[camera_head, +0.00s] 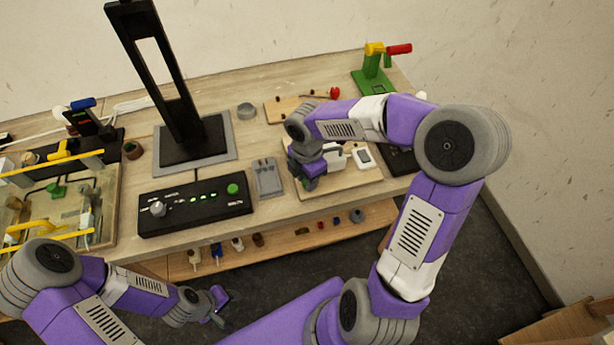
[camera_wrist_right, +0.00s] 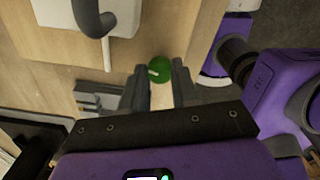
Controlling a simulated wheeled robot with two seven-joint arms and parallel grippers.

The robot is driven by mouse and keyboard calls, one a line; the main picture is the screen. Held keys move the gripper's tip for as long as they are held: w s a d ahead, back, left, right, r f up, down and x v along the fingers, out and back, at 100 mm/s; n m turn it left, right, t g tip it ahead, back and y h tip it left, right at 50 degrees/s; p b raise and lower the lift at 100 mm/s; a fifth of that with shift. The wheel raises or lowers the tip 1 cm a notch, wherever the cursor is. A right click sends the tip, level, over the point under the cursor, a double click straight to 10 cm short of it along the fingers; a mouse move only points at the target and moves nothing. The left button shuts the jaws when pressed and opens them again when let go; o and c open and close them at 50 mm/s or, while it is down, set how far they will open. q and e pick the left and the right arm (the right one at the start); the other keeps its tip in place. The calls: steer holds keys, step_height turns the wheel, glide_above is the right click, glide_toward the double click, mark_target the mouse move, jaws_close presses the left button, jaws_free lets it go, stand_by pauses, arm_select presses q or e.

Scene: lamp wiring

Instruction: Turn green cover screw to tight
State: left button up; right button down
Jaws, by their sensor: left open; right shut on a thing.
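The green cover screw (camera_wrist_right: 160,69) is a round green head with a pale mark, in the right wrist view, at the tips of my right gripper (camera_wrist_right: 160,80). The right fingers are shut on it, one on each side. In the head view my right gripper (camera_head: 308,182) points down at the wooden board (camera_head: 345,183), and the screw is hidden. My left gripper (camera_head: 219,299) is open and empty, low in front of the bench.
A black control box (camera_head: 195,205) with a green button and a grey slotted block (camera_head: 267,177) lie left of the right gripper. A white switch (camera_head: 362,156) sits right of it. A tall black stand (camera_head: 186,125) rises behind. A lower shelf (camera_head: 285,239) holds several small parts.

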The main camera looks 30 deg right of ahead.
steer(key=m, duration=0.5)
steer(key=m+b, duration=0.1)
steer(key=m, duration=0.5)
steer(key=shift+m, duration=0.3)
steer(key=m, duration=0.6)
steer(key=shift+b, duration=0.3)
steer(key=m, duration=0.5)
steer(key=shift+m, duration=0.3)
steer(key=c, duration=0.8)
jaws_free()
steer(key=shift+c, duration=0.2)
step_height(320, 180, up, 8)
steer(key=shift+f+p, duration=0.2)
steer(key=shift+p, duration=0.8)
